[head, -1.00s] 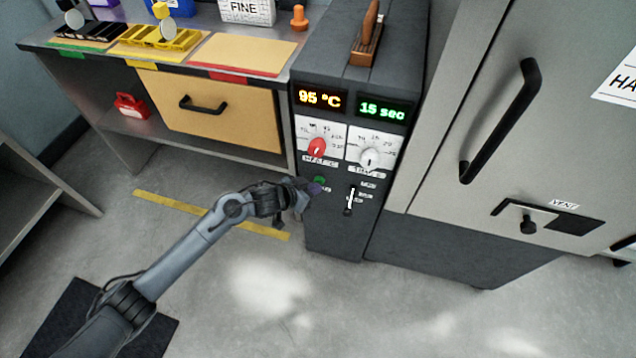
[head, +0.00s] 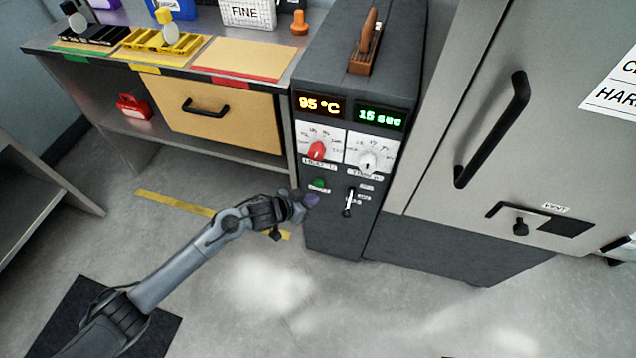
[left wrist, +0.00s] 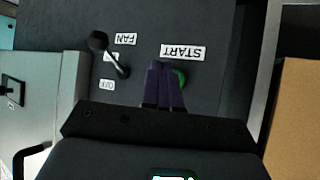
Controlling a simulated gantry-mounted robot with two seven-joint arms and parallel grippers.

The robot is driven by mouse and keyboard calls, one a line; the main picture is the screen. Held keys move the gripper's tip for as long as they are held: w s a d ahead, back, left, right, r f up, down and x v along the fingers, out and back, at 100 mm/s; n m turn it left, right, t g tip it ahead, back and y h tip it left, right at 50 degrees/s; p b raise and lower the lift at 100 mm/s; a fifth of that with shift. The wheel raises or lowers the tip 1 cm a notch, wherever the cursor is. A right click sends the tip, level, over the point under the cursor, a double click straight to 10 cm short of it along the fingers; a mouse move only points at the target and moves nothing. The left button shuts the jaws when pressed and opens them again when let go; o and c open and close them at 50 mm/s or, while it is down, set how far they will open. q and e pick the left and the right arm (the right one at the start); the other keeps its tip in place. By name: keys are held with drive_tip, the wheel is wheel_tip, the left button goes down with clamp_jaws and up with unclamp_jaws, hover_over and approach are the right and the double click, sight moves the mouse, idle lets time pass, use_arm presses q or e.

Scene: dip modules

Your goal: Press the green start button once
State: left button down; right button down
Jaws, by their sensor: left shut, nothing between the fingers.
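The green start button (head: 319,184) is on the front of the dark grey machine (head: 330,235), below the red dial. In the left wrist view the green button (left wrist: 182,77) shows partly behind the fingers, beside the START label (left wrist: 184,52). My left gripper (head: 311,200) is shut and empty, with its purple fingertips just below the button in the head view. In the left wrist view the left gripper (left wrist: 160,68) overlaps the button's edge; I cannot tell whether it touches. My right gripper is not in view.
A fan lever (head: 348,203) sits right of the button. A red dial (head: 317,150) and a white dial (head: 367,162) are above, under displays reading 95 °C and 15 sec. A wooden drawer (head: 245,125) is to the left, a grey cabinet (head: 440,180) to the right.

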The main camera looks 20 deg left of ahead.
use_arm(q)
drive_tip(key=s+p, duration=0.2)
drive_tip(key=s, duration=0.1)
drive_tip(key=shift+s+d, duration=0.1)
drive_tip(key=shift+s, duration=0.2)
idle(0.6)
